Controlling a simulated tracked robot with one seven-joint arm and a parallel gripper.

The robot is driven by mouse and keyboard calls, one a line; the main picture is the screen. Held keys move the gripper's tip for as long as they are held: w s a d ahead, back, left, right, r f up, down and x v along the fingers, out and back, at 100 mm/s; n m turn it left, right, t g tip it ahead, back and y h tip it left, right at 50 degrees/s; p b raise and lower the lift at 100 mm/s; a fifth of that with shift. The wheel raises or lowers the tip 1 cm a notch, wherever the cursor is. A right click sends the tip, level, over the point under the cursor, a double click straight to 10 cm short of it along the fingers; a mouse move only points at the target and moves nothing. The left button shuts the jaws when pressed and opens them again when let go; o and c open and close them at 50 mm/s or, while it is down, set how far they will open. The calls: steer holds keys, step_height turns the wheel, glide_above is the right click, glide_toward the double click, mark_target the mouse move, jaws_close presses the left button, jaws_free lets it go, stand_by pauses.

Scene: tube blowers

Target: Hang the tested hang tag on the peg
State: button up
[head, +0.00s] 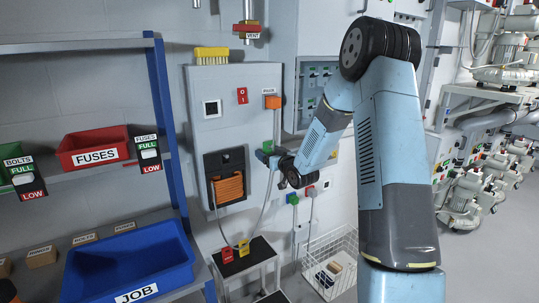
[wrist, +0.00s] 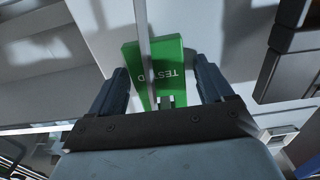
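The green hang tag (wrist: 172,68) with upside-down "TESTED" lettering shows in the wrist view, between and beyond my fingertips. A thin grey strip crosses in front of it; I cannot tell what it is. My gripper (wrist: 161,70) is open. Its two dark fingers stand wide apart, with gaps showing beside the lower part of the tag. In the head view my gripper (head: 264,157) is in front of the grey wall cabinet, just right of the dark recess with an orange coil. I cannot identify the peg in either view.
An orange block (head: 272,102) with a cable sits on the cabinet (head: 216,138) above my gripper. A red tag (head: 227,255) and a yellow tag (head: 243,248) are at the stool (head: 262,250) below. A wire basket (head: 346,245) stands right. A blue JOB bin (head: 180,250) is left.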

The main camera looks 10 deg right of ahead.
steer(key=shift+o, duration=0.4)
steer(key=v, duration=1.4)
steer(key=s+r+m+g+h, duration=0.2)
steer(key=s+r+g+h, duration=0.45)
steer(key=s+r, duration=0.5)
steer(key=s+a+r+g, duration=0.1)
steer(key=s+g, duration=0.1)
steer(key=s, duration=1)
steer(key=s+a+r+m+g, duration=0.1)
steer(key=s+a+r+g, duration=0.1)
steer(key=s, duration=1)
steer(key=shift+s+m+g+y, duration=0.2)
steer(key=shift+m+g+y, duration=0.1)
steer(key=shift+g+y, duration=0.2)
